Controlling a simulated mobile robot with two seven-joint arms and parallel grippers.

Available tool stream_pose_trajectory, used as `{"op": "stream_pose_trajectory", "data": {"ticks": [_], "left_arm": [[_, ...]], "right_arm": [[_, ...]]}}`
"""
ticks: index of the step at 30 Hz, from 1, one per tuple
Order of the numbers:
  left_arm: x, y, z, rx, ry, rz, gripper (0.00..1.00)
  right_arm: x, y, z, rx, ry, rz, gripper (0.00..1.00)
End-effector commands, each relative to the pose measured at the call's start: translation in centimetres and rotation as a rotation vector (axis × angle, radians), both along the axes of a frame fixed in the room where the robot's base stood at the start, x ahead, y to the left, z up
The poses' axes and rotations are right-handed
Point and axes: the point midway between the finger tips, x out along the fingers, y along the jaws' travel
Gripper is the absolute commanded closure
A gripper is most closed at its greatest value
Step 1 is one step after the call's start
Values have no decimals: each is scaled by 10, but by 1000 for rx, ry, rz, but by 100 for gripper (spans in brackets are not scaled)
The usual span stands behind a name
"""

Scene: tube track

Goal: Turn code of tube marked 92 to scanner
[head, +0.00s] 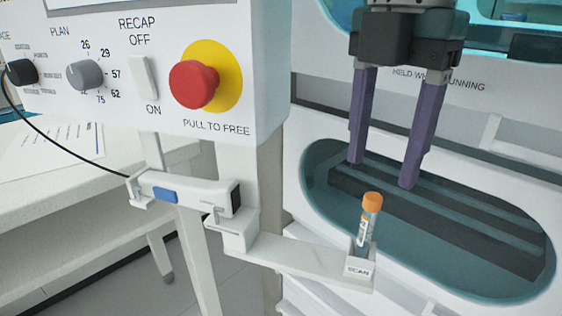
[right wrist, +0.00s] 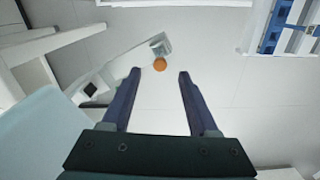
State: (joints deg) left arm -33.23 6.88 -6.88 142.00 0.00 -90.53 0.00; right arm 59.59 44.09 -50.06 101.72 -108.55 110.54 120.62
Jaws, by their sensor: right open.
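The scanner (head: 187,193), white with a blue button, sits left of the tube on the same bracket. My right gripper (head: 382,174) is open and empty, its purple fingers pointing down above and behind the tube. In the right wrist view the orange cap (right wrist: 160,64) shows just beyond and between the open fingertips (right wrist: 159,72). My left gripper is out of view.
A white panel with a red stop button (head: 194,85) and knobs hangs above the scanner. A machine with an oval window (head: 430,215) stands behind my right gripper. A white table (head: 60,170) is at the left. A black cable runs to the scanner.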

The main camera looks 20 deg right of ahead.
Motion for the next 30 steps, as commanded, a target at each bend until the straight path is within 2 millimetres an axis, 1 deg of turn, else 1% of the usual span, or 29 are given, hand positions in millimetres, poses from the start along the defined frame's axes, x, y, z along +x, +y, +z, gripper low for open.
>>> {"op": "stream_pose_trajectory", "data": {"ticks": [1, 5, 7, 15, 18, 21, 25, 30], "left_arm": [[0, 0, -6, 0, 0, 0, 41], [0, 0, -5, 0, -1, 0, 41], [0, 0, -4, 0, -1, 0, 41], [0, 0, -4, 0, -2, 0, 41], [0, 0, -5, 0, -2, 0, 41], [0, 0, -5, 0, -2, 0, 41], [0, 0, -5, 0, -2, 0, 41], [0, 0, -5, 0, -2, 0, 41]], "right_arm": [[0, 0, -4, -1, -2, -32, 40], [-1, -1, -8, -2, 2, -67, 40], [-1, -1, -17, -1, 4, -67, 40], [-1, 0, -66, -2, 6, -64, 40], [-1, 0, -81, -1, 3, -64, 40], [-1, 0, -92, -1, 2, -64, 40], [0, 0, -99, -1, 1, -62, 40], [0, 0, -100, -1, -1, -62, 40]]}}
